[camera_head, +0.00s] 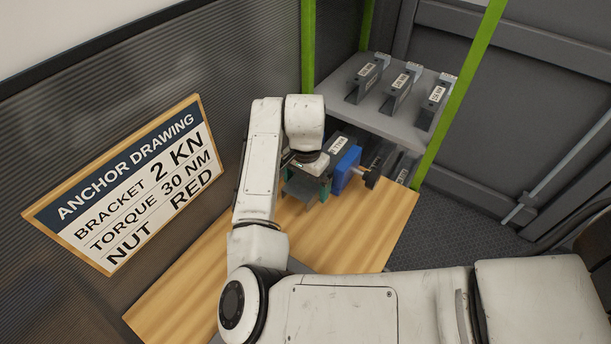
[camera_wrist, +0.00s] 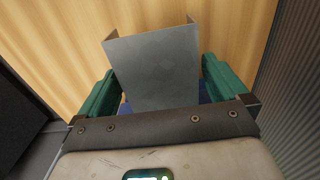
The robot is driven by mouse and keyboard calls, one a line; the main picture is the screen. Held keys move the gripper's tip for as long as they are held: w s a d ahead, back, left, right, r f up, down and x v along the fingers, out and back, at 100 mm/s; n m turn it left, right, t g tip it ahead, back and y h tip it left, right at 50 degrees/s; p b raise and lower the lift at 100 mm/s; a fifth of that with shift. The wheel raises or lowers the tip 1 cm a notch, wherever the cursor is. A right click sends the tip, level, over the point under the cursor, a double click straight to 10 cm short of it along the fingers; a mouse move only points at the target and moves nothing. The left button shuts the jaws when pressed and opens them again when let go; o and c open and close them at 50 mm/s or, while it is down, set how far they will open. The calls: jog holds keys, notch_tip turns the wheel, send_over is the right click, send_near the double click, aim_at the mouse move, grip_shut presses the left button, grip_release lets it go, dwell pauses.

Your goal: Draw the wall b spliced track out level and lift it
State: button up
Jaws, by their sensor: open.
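A grey folded-metal piece with a turned-up edge, possibly the spliced track, shows in the wrist view (camera_wrist: 155,62) above the wooden bench. In the head view it (camera_head: 299,193) sticks out below my gripper. My gripper has green fingers (camera_wrist: 158,72), open, one on each side of the grey piece. A gap shows at the right finger; contact at the left is hard to tell. In the head view my gripper (camera_head: 305,180) is over the bench, left of a blue vise-like block (camera_head: 346,168). The grey piece's near end is hidden behind my gripper. No splice is visible.
The wooden bench (camera_head: 364,232) is bare in front. A grey shelf (camera_head: 398,118) with several labelled dark brackets stands behind, between green posts (camera_head: 460,92). A dark labelled block (camera_head: 338,143) is beside the vise. An anchor drawing sign (camera_head: 125,185) hangs on the left wall.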

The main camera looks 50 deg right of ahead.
aim_at(295, 194)
jog(key=shift+c, duration=0.5)
jog(key=c, duration=1)
jog(key=o, duration=0.7)
jog(key=c, duration=0.6)
jog(key=shift+r, duration=0.15)
jog(key=shift+r+p, duration=0.15)
jog(key=shift+p, duration=0.25)
jog(key=shift+a, duration=0.1)
jog(key=shift+a, duration=2.15)
